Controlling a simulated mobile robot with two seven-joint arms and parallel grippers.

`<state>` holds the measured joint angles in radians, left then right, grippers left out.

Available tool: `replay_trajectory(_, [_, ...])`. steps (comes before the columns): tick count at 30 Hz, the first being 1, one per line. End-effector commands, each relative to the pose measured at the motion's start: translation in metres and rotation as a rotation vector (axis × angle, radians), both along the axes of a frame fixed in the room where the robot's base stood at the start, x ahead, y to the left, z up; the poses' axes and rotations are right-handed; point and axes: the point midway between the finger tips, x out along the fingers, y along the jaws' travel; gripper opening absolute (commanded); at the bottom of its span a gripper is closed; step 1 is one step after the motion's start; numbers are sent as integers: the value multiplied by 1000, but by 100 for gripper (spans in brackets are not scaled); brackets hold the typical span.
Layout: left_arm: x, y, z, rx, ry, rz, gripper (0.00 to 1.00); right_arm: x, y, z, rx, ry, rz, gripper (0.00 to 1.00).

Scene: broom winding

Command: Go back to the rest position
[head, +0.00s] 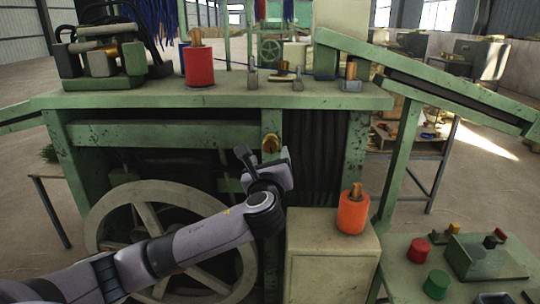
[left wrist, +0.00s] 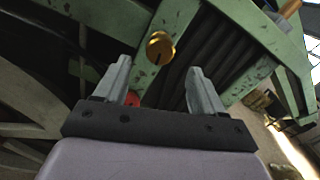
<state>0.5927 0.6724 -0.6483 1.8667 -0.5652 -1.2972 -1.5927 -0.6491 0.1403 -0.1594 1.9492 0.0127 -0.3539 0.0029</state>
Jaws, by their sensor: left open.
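My left gripper (head: 262,160) is in front of the green winding machine (head: 225,101), a little left of and below a round brass knob (head: 270,143) on the machine's upright post. In the left wrist view the two fingers of my left gripper (left wrist: 158,82) are apart with nothing between them. The brass knob (left wrist: 160,46) shows just beyond the fingertips there, apart from them as far as I can tell. A bit of red (left wrist: 132,98) shows beside the left finger. My right gripper is not in view, though a dark part at the lower right edge may be mine.
A large spoked wheel (head: 170,240) stands behind my left arm. An orange spool (head: 353,211) stands on a pale box (head: 330,262). A red spool (head: 199,66) is on the machine's top. A control panel (head: 450,268) with red and green buttons is at the lower right.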

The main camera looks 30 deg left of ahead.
Motion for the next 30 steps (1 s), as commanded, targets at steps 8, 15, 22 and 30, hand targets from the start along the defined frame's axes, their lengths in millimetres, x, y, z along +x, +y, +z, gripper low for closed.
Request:
replay_trajectory(8, [-13, -8, 0, 1, 2, 0, 70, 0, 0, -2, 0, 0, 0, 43])
replay_trajectory(15, [-13, -7, 0, 1, 2, 0, 70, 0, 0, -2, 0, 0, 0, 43])
replay_trajectory(22, [-13, -7, 0, 0, 1, 0, 70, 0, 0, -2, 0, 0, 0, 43])
replay_trajectory(30, [-19, -36, -68, -269, 34, -102, 70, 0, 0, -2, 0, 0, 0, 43])
